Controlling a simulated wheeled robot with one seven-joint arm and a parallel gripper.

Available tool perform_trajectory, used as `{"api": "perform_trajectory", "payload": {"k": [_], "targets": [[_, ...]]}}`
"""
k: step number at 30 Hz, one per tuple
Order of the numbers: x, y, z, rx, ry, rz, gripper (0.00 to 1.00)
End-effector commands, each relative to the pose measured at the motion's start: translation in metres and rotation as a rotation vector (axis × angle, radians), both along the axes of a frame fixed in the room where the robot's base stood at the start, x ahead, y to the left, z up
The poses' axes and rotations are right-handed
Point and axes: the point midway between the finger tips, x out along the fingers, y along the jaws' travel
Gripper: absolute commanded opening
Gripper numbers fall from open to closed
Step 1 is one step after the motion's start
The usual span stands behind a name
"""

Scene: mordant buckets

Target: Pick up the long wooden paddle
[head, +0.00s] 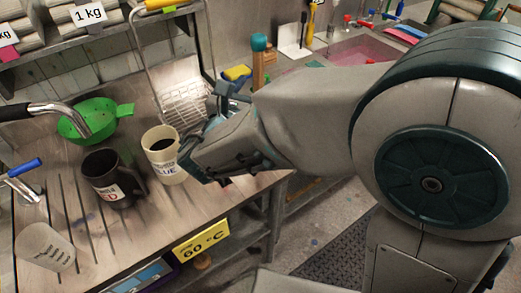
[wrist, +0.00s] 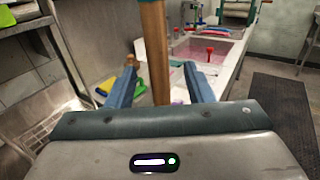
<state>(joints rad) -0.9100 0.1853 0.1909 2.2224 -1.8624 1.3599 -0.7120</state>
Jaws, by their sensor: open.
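The long wooden paddle (wrist: 155,45) shows in the wrist view as an upright wooden shaft. It crosses the gap between the two blue fingers of my gripper (wrist: 160,82). The fingers stand apart, with a visible gap on each side of the shaft. In the head view, a wooden shaft with a teal knob, which looks like the paddle (head: 258,66), rises behind my gripper (head: 228,95). Its lower part is hidden by my arm and gripper.
A cream jug (head: 160,160), a dark jug (head: 103,175) and a clear measuring cup (head: 45,247) stand on the slatted bench, with a green strainer (head: 85,122) behind. A sponge (head: 237,73) and a pink-filled sink (head: 358,52) lie beyond. A dark floor mat (wrist: 280,105) is right.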

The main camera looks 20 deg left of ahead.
Motion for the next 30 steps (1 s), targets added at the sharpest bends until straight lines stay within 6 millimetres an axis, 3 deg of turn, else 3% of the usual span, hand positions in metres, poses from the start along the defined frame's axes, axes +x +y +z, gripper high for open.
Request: {"api": "perform_trajectory", "payload": {"k": [7, 16, 17, 21, 30], "targets": [[0.036, -0.003, 0.001, -0.002, 0.002, -0.003, 0.47], [0.041, -0.003, 0.0, 0.0, 0.001, 0.0, 0.47], [0.041, -0.003, 0.0, 0.0, 0.001, -0.001, 0.42], [0.041, -0.003, 0.0, 0.0, 0.001, -0.001, 0.03], [0.041, -0.003, 0.001, 0.001, 0.0, -0.001, 0.0]]}}
